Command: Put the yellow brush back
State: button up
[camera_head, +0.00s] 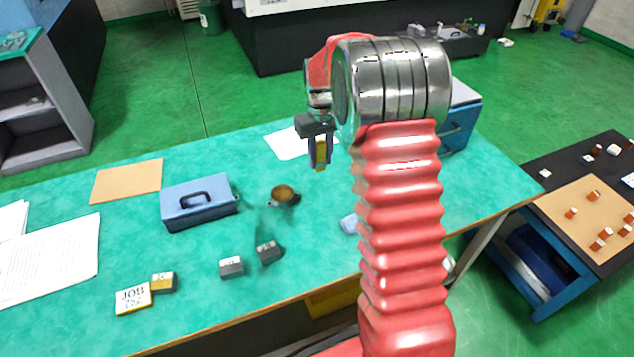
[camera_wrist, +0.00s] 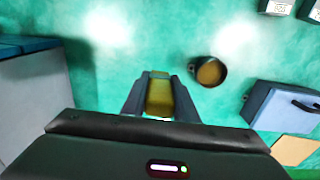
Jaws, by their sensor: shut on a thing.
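My gripper (camera_head: 319,160) is shut on a yellow block-like thing, the yellow brush (camera_head: 321,153), and holds it above the teal bench. In the wrist view the brush (camera_wrist: 160,98) sits between the two dark fingers; its bristles cannot be made out. A small dark round pot (camera_head: 285,196) with a brownish-yellow inside stands on the bench, left of and below my gripper in the head view. In the wrist view the pot (camera_wrist: 209,71) is right of the brush and apart from it. The brush's place is not marked in view.
A blue case (camera_head: 199,206) with a dark handle lies left of the pot. Two dark labelled blocks (camera_head: 232,267), a yellow-sided block (camera_head: 164,283) and a JOB card (camera_head: 133,298) lie nearer the front. A blue-sided box (camera_head: 462,122) stands behind my arm at right.

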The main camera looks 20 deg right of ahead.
aim_at(321, 142)
jog(key=shift+f, duration=2.1)
jog(key=shift+f, duration=1.9)
jog(key=o, duration=1.1)
jog(key=shift+f, duration=0.1)
jog(key=shift+c, duration=0.2)
notch_tip(321, 142, up, 12)
jog(key=shift+f, duration=0.25)
jog(key=shift+r, duration=0.4)
